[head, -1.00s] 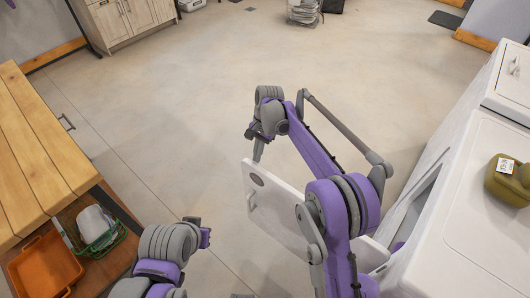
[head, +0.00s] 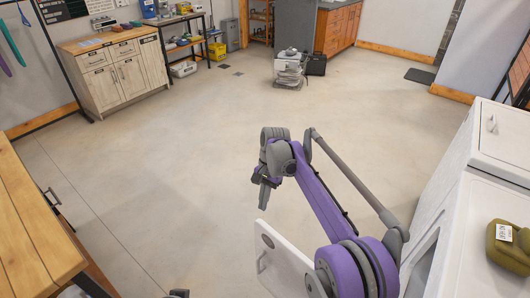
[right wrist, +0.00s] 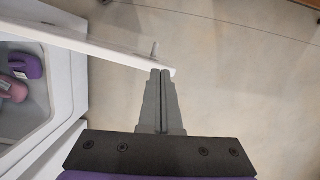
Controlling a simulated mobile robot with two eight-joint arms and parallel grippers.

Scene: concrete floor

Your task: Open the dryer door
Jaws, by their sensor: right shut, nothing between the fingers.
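The white dryer (head: 490,225) stands at the right in the head view. Its white door (head: 282,262) is swung out wide from the body, with a small handle on its face. In the right wrist view the door (right wrist: 100,48) shows edge-on, and the dryer opening is at the left with purple and pink items (right wrist: 22,68) inside. My right gripper (head: 264,204) is shut and empty, just beyond the door's free end. In the right wrist view its fingertips (right wrist: 160,72) are close to that end; I cannot tell whether they touch it. Only a bit of my left arm shows at the bottom edge.
A green object with a label (head: 508,246) sits on the dryer top. A wooden table (head: 30,230) stands at the left. The concrete floor in the middle is clear.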

